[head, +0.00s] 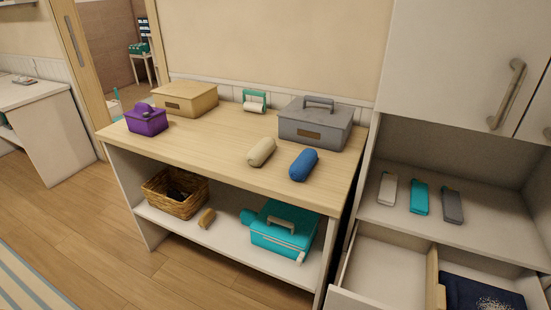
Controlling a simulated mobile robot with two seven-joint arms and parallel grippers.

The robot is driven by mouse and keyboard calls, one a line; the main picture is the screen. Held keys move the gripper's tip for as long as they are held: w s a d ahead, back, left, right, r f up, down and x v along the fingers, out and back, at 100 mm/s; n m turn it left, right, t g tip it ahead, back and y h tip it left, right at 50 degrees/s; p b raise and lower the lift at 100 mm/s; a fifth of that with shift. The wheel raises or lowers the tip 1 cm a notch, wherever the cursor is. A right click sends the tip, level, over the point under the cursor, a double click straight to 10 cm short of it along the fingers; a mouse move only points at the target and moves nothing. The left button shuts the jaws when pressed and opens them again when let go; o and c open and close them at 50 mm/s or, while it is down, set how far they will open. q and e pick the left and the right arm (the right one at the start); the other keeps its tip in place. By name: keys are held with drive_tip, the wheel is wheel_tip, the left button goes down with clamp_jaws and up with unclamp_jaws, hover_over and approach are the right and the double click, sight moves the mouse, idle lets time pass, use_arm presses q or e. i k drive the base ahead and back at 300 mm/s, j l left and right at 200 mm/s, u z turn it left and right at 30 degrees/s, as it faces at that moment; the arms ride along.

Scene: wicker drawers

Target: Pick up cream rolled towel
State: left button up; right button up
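The cream rolled towel (261,152) lies on the wooden top of the table (205,151), right of its middle and near the front edge. It is a short, plump roll lying at a slant. A blue rolled towel (303,165) lies just to its right, with a small gap between them. Neither of my grippers is in the head view.
Behind the towels stands a grey lidded box (316,125). The shelf below holds a wicker basket (160,204) and teal case (283,232). An open drawer (385,272) is at right.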

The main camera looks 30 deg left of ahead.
sight(257, 156)
drive_tip(key=i+j, duration=0.1)
drive_tip(key=j, duration=0.35)
drive_tip(key=i+j, duration=0.1)
drive_tip(key=j, duration=0.35)
drive_tip(key=i+j, duration=0.1)
drive_tip(key=j, duration=0.35)
drive_tip(key=i+j, duration=0.1)
drive_tip(key=j, duration=0.35)
drive_tip(key=i+j, duration=0.1)
drive_tip(key=j, duration=0.35)
